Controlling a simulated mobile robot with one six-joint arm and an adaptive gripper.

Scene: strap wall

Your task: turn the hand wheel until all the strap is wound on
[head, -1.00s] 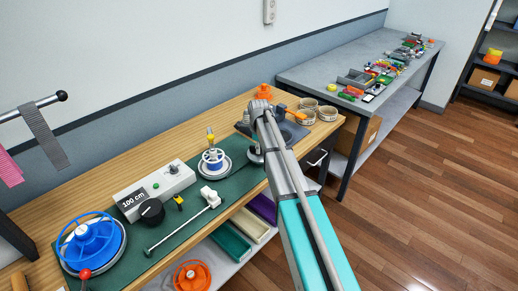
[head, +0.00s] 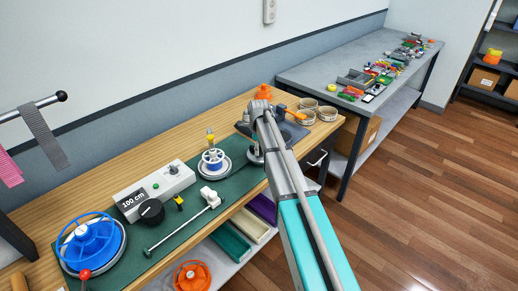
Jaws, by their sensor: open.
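A blue hand wheel (head: 90,240) with a red knob (head: 85,274) sits on a round grey base at the near left of the green mat. A smaller blue and white spool (head: 213,159) stands on a pale disc farther along the mat. I cannot make out any strap running between them. A grey strap (head: 44,137) and a pink strap (head: 9,170) hang from a rod at the left. My gripper (head: 256,158) is at the mat's far right end, right of the spool and well away from the wheel. It is open; my arm partly hides it.
A white box reading 100 cm (head: 154,190), a black knob (head: 151,211) and a metal rod with a white block (head: 184,226) lie between wheel and spool. Round containers (head: 318,109) stand at the far end. An orange wheel (head: 191,276) and trays (head: 230,243) are below.

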